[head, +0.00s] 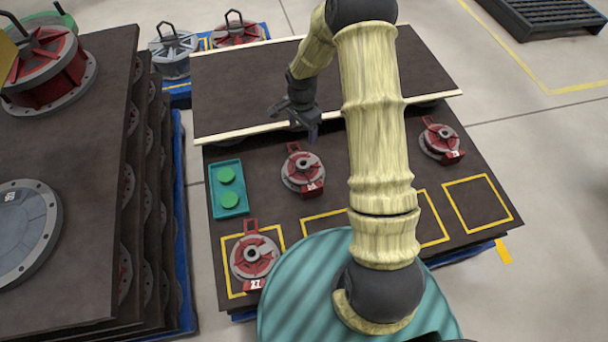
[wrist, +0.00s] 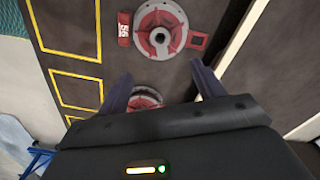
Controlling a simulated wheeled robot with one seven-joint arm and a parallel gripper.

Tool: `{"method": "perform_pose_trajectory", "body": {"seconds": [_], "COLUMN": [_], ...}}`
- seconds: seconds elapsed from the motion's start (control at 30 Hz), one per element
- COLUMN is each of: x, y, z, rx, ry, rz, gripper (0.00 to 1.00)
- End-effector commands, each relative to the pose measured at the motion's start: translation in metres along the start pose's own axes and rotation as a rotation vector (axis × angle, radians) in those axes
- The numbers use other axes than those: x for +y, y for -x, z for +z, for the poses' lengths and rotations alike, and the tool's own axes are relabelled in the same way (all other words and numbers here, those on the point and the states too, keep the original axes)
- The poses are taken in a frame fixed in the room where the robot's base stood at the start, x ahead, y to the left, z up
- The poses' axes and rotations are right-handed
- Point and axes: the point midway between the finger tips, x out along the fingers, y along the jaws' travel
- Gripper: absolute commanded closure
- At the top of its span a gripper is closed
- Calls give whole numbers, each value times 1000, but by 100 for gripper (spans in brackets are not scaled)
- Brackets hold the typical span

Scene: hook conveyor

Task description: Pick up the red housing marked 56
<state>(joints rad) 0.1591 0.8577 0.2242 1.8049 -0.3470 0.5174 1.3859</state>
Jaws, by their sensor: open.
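The red housing marked 56 (head: 302,168) sits on the dark table near its middle, a red and grey round part with a red handle and a label. It also shows at the top of the wrist view (wrist: 160,28), its 56 label on the left side. My gripper (head: 295,120) is open and empty, raised above the table behind the housing in the head view. In the wrist view my open fingers (wrist: 161,70) stand apart below the marked housing. A second red housing (wrist: 145,98) shows partly between them, its lower part hidden by my gripper.
Other red housings stand at the front left, marked 27 (head: 254,258), and at the right (head: 440,140). A green tray (head: 229,188) with round green pieces lies at the left. A raised dark board (head: 225,95) with a pale edge lies behind. My arm hides part of the table.

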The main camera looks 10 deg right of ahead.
Motion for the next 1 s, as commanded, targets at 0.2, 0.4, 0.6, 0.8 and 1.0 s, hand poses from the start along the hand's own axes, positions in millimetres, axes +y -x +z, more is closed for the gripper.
{"method": "perform_pose_trajectory", "body": {"seconds": [0.2, 0.4, 0.6, 0.8, 1.0], "x": [2, 2, 1, 0, 0], "y": [-10, -44, -79, -112, -123], "z": [-2, -1, 1, 1, 1], "rx": [-1, -2, -2, -1, 0], "ry": [-3, 0, 3, 3, 2], "rz": [2, 2, 2, 1, 0], "gripper": [32, 32, 32, 32, 32]}}
